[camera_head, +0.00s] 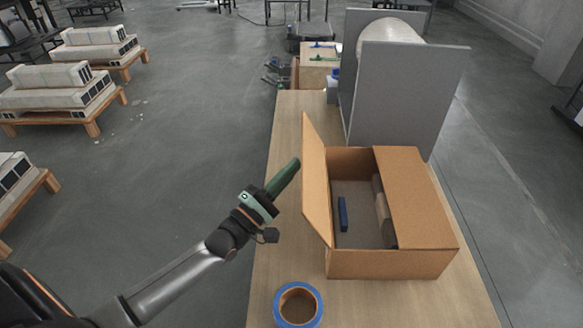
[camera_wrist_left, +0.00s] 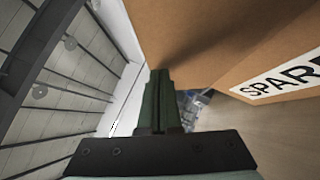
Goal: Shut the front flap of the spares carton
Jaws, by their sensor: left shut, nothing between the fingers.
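The spares carton (camera_head: 380,264) is a brown cardboard box on the wooden table. In the head view its left-hand flap (camera_head: 316,185) stands up, leaning outward a little, and its right-hand flap (camera_head: 412,195) lies over part of the opening. My left gripper (camera_head: 295,164) is shut and empty, just left of the standing flap with a small gap. In the left wrist view my left fingers (camera_wrist_left: 158,75) are together beside brown cardboard (camera_wrist_left: 205,35), with a white label (camera_wrist_left: 285,78) reading "SPAR" on the carton. My right gripper is out of view.
Inside the carton lie a blue block (camera_head: 343,214) and grey and beige pieces. A blue tape roll (camera_head: 281,306) lies near the table's front. Grey panels (camera_head: 400,95) with a white cylinder (camera_head: 390,31) stand behind the carton. Bare tabletop (camera_head: 287,130) lies left of the carton.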

